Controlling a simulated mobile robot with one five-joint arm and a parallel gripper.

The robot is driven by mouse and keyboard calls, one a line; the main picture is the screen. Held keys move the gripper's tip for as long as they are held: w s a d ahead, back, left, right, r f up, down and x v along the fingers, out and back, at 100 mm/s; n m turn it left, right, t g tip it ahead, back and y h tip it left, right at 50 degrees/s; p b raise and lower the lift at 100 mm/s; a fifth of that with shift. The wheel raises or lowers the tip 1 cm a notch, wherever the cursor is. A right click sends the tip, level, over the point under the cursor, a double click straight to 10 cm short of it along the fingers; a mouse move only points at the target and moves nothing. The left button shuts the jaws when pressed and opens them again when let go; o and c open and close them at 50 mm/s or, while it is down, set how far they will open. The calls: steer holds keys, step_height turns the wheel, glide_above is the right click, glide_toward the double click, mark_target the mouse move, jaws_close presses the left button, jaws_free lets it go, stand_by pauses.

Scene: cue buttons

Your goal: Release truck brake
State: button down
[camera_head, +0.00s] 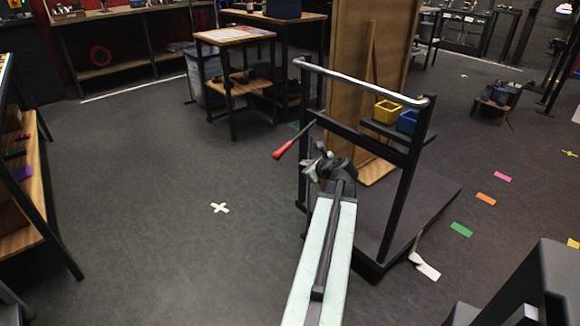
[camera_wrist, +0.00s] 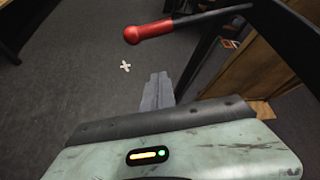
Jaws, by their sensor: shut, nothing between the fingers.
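The truck (camera_head: 408,200) is a black-framed platform cart with a pale handle bar, right of centre in the head view. Its brake lever (camera_head: 296,137) is a dark rod with a red grip, sticking out to the left and sloping down. In the wrist view the red grip (camera_wrist: 150,32) lies across the top, beyond my fingertips. My gripper (camera_head: 312,168) is beside the truck's left post, just below and right of the red grip. In the wrist view its fingers (camera_wrist: 158,88) are shut and empty, apart from the lever in the picture.
A yellow bin (camera_head: 387,112) and a blue bin (camera_head: 408,121) sit on the truck's shelf. A tall wooden panel (camera_head: 345,70) stands on the truck. A wooden shelf (camera_head: 25,200) is at the left. The floor around the white cross (camera_head: 220,208) is clear.

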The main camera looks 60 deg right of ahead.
mark_target(297, 138)
steer(key=shift+w, duration=0.15)
steer(key=b+x, duration=0.5)
steer(key=x, duration=0.5)
steer(key=r+p, duration=0.1)
steer(key=a+r+p, duration=0.1)
steer(key=w+r+p, duration=0.1)
steer(key=p, duration=0.1)
steer(key=shift+a+r, duration=0.2)
steer(key=shift+r, duration=0.2)
